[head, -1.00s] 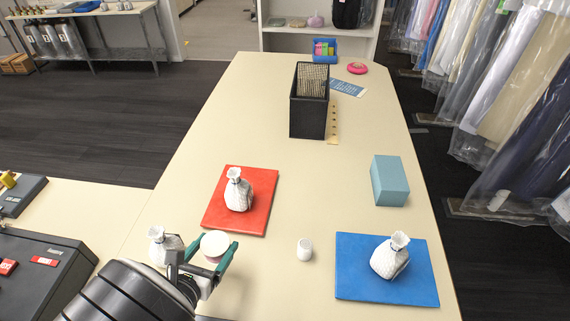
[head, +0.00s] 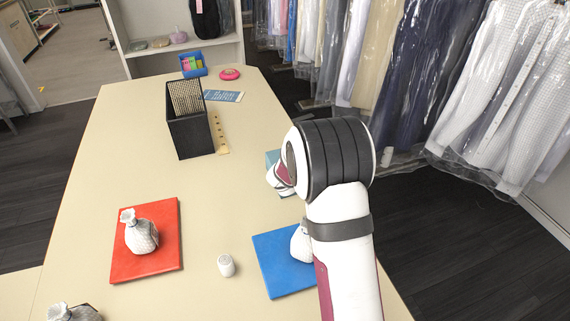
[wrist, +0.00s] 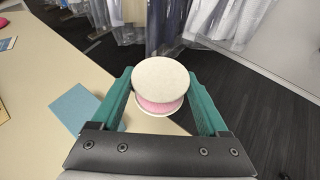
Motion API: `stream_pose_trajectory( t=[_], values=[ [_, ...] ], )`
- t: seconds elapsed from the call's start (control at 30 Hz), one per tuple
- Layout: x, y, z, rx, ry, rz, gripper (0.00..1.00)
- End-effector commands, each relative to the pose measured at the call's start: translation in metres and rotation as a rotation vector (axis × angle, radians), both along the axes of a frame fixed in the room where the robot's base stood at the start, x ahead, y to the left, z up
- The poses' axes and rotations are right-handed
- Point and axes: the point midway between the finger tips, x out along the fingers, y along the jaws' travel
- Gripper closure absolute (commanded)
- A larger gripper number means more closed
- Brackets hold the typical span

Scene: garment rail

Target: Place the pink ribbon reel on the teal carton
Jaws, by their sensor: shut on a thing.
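The pink ribbon reel (wrist: 160,84), with a pale round end and a pink band, is held between the green fingers of my gripper (wrist: 162,98) in the wrist view. The teal carton (wrist: 76,108) lies to the left of and below the reel in the wrist view, apart from it. In the head view only a small part of the teal carton (head: 272,156) shows; my arm hides the rest. My gripper and the reel are hidden behind my arm in the head view.
A black bin (head: 190,135) stands farther back. Hanging garments (head: 400,80) line the right.

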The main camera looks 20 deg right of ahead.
Motion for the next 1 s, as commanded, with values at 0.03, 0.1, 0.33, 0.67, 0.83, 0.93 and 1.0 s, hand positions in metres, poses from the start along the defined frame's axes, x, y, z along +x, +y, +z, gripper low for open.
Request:
stream_pose_trajectory(
  t=[0.03, 0.1, 0.33, 0.67, 0.83, 0.93, 1.0],
  values=[
    [0.004, 0.002, -0.004, 0.001, 0.001, -0.001, 0.78],
    [0.016, 0.015, -0.015, 0.001, 0.003, 0.001, 0.78],
    [0.063, 0.065, -0.057, 0.000, 0.002, -0.001, 0.78],
    [0.078, 0.081, -0.104, -0.001, 0.003, -0.002, 0.78],
    [0.078, 0.081, -0.109, 0.001, -0.001, -0.003, 0.78],
    [0.078, 0.081, -0.109, 0.001, 0.001, -0.003, 0.78],
    [0.078, 0.081, -0.111, 0.001, 0.001, -0.003, 0.78]
  ],
)
